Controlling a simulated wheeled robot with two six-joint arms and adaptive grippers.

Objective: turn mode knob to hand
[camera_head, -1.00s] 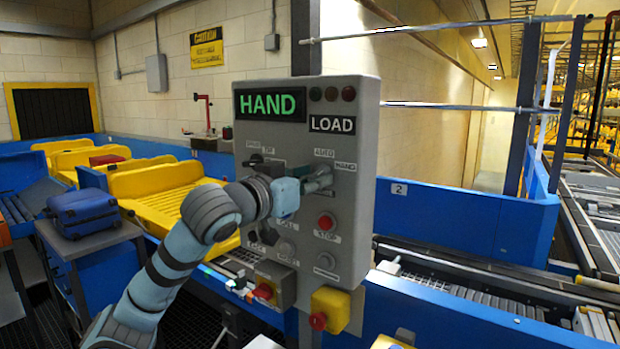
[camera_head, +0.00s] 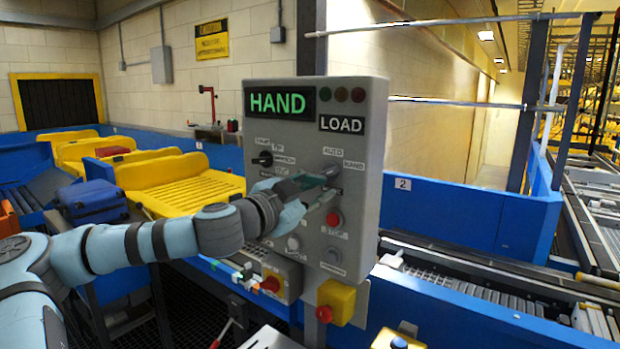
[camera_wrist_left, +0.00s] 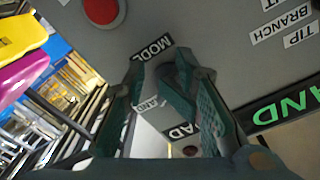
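The control panel (camera_head: 355,215) is a grey box with a green HAND display (camera_head: 281,101) and a LOAD sign. My left gripper (camera_head: 318,187) is just in front of and below the knob. My right gripper is not in view.
A red stop button (camera_head: 333,218) sits below the knob and also shows in the left wrist view (camera_wrist_left: 101,10). Another dark selector (camera_head: 263,159) is left of the knob. A yellow box with a red button (camera_head: 335,303) hangs below. Conveyors lie either side.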

